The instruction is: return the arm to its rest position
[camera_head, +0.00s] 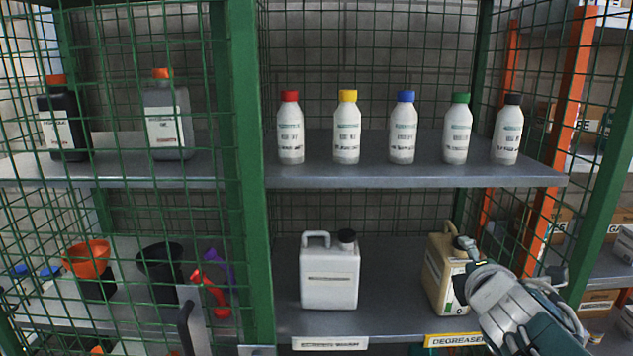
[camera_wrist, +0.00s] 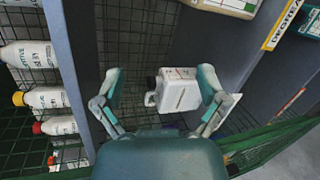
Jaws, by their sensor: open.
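My gripper (camera_head: 508,264) is at the lower right of the head view, in front of the lower shelf. It overlaps the right side of the beige degreaser jug (camera_head: 441,270). In the wrist view my gripper (camera_wrist: 160,82) has its two fingers wide apart, with nothing held between them. The white jug (camera_head: 329,274) stands on the lower shelf; in the wrist view the white jug (camera_wrist: 178,90) shows beyond the fingers, apart from them. The beige jug (camera_wrist: 232,6) is cut off at the top of the wrist view.
The upper shelf (camera_head: 400,175) holds several white bottles with coloured caps. Green posts and mesh (camera_head: 245,180) close off the left bay, which holds dark containers and funnels. An orange-framed rack (camera_head: 575,90) stands at right. The shelf between the two jugs is clear.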

